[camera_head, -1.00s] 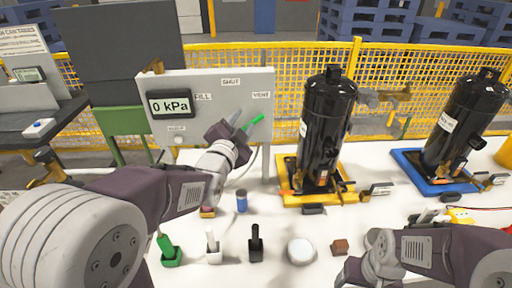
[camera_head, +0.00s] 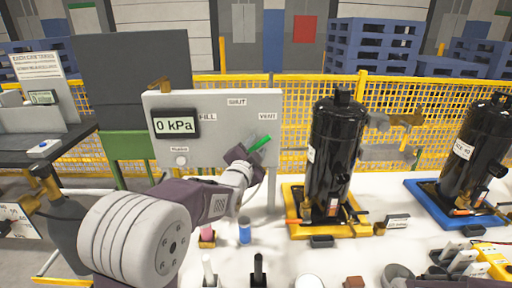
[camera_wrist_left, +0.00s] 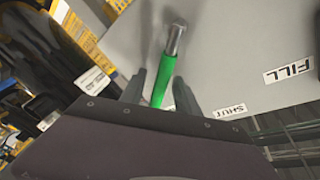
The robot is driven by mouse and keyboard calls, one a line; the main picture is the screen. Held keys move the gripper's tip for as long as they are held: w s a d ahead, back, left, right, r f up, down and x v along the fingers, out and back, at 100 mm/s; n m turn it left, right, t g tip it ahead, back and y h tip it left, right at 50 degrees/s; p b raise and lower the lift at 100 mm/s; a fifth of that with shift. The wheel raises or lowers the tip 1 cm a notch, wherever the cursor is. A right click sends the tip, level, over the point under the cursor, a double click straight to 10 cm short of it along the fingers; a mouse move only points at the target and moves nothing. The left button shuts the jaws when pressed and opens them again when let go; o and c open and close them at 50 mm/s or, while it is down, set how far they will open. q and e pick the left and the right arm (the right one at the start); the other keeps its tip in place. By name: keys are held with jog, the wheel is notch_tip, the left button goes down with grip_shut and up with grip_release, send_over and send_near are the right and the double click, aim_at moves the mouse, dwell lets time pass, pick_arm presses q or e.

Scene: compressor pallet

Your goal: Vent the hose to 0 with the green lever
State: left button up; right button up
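The green lever (camera_head: 259,144) is on the grey panel (camera_head: 220,150), angled up to the right below the VENT label (camera_head: 268,117). The gauge (camera_head: 174,124) reads 0 kPa. My left gripper (camera_head: 243,156) is at the lever. In the left wrist view the green lever (camera_wrist_left: 164,78) with its metal stem lies between the two fingers of my left gripper (camera_wrist_left: 160,88). Gaps show beside it, so the fingers look open around it. The hose's connection is hard to make out. My right gripper is out of view.
A black compressor (camera_head: 336,150) stands on a yellow base right of the panel; another (camera_head: 474,150) stands on a blue base (camera_head: 425,192). A blue cylinder (camera_head: 245,230) and small tools stand on the white table below. A yellow mesh fence (camera_head: 300,115) runs behind.

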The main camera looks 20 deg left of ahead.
pick_arm(q)
jog(key=shift+w, duration=0.15)
grip_shut()
dwell(1.4)
